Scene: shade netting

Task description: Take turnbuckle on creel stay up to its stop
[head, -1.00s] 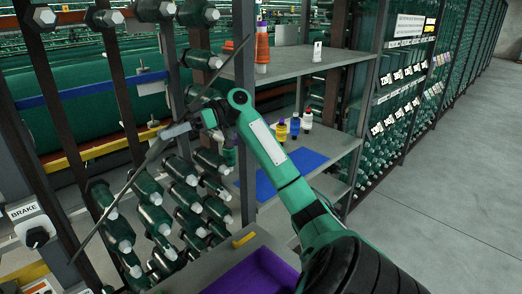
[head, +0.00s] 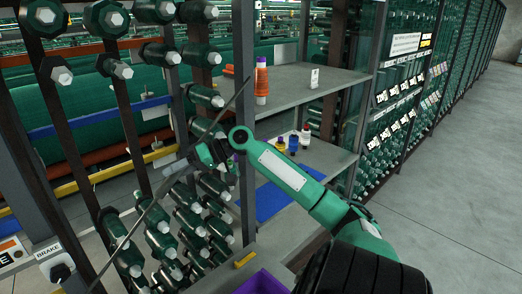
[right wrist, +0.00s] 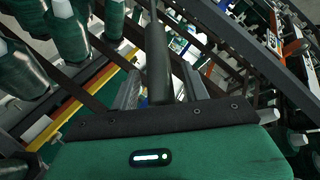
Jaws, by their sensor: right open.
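The creel stay (head: 140,217) is a thin dark rod that slants across the creel, from upper right to lower left. The turnbuckle (head: 177,167) is its thicker grey middle part, partly hidden by my gripper. My right gripper (head: 197,159) is at the turnbuckle, its arm coming in from the lower right. In the right wrist view the dark round turnbuckle body (right wrist: 158,55) runs between the two open fingers, with a gap showing on either side. The stop cannot be made out. My left gripper is in neither view.
Green bobbins (head: 160,245) on dark posts stand close behind the stay. A grey shelf (head: 340,160) with cones and a blue mat (head: 275,203) is right of the gripper. A purple tray (head: 262,283) and a brake switch box (head: 56,266) are lower down. The floor at right is clear.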

